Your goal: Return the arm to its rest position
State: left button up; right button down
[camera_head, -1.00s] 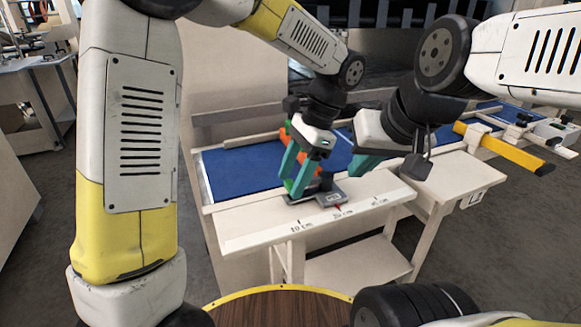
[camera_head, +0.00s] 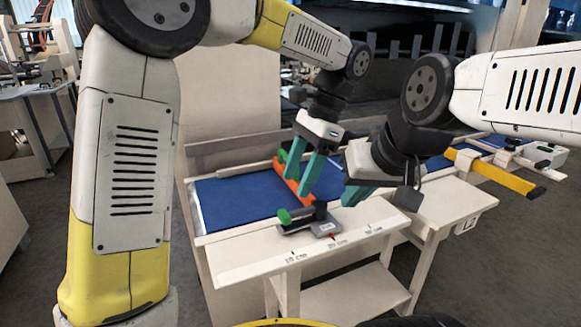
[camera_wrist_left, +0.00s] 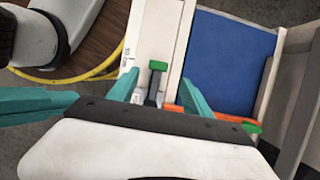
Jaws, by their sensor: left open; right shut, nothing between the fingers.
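My left gripper (camera_head: 298,187) is open, with its teal fingers pointing down above the white table with the blue belt. A green-tipped lever (camera_head: 284,216) on a small grey block (camera_head: 325,229) sits at the table's front ledge, just below the fingertips and apart from them. In the left wrist view the green tip (camera_wrist_left: 157,66) shows between the spread fingers with nothing gripped. An orange bar (camera_head: 291,187) with green ends lies behind the left fingers, partly hidden. My right gripper (camera_head: 352,197) is shut and empty, beside the left one over the ledge.
The blue belt surface (camera_head: 235,198) lies left of the grippers. A ruler strip (camera_head: 275,262) runs along the front ledge. A yellow bar with a black end (camera_head: 500,175) sticks out at the right.

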pick_arm(q)
jog(key=s+a+n+t+h, duration=0.2)
jog(key=s+a+n, duration=0.1)
jog(key=a, duration=0.3)
jog(key=s+a+r+n+t+h, duration=0.1)
jog(key=s+a+n+t+h, duration=0.1)
jog(key=a+n, duration=0.4)
jog(key=s+a+n+t+h, duration=0.2)
jog(key=s+a+n+t, duration=0.1)
jog(key=a, duration=0.5)
jog(key=shift+s+r+n+t, duration=0.15)
jog(key=shift+s+n+t, duration=0.15)
jog(key=shift+s+n, duration=0.75)
jog(key=shift+s+m, duration=0.2)
jog(key=shift+m, duration=0.05)
